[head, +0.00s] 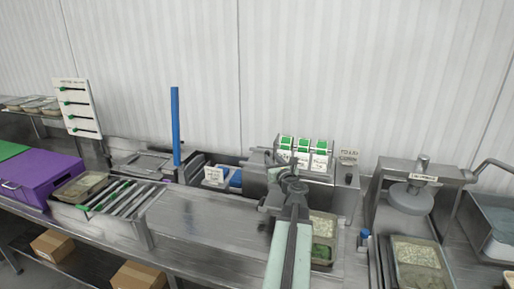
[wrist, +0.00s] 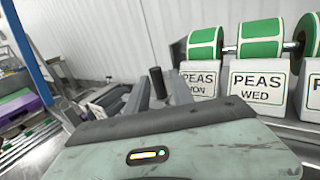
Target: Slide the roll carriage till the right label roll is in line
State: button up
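Three green-and-white label rolls sit in a row on the roll carriage: the left roll (head: 285,142), the middle roll (head: 303,144) and the right roll (head: 321,145). White cards stand below them. In the wrist view the left roll (wrist: 205,45) has a card reading PEAS MON, and the middle roll (wrist: 261,38) has PEAS WED. The right roll (wrist: 309,36) is cut by the picture's edge. My gripper (head: 284,160) is just left of the rolls. In the wrist view a dark upright knob (wrist: 157,82) stands between its fingers; I cannot tell whether they press on it.
A blue post (head: 175,125) rises at the left. Rice trays (head: 418,252) and a press (head: 411,199) are on the right. A bare steel counter (head: 195,222) lies left of my arm.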

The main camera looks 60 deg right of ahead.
jog(key=x, duration=0.8)
jog(key=shift+w+a, duration=0.2)
jog(key=shift+w, duration=0.05)
grip_shut()
dwell(1.0)
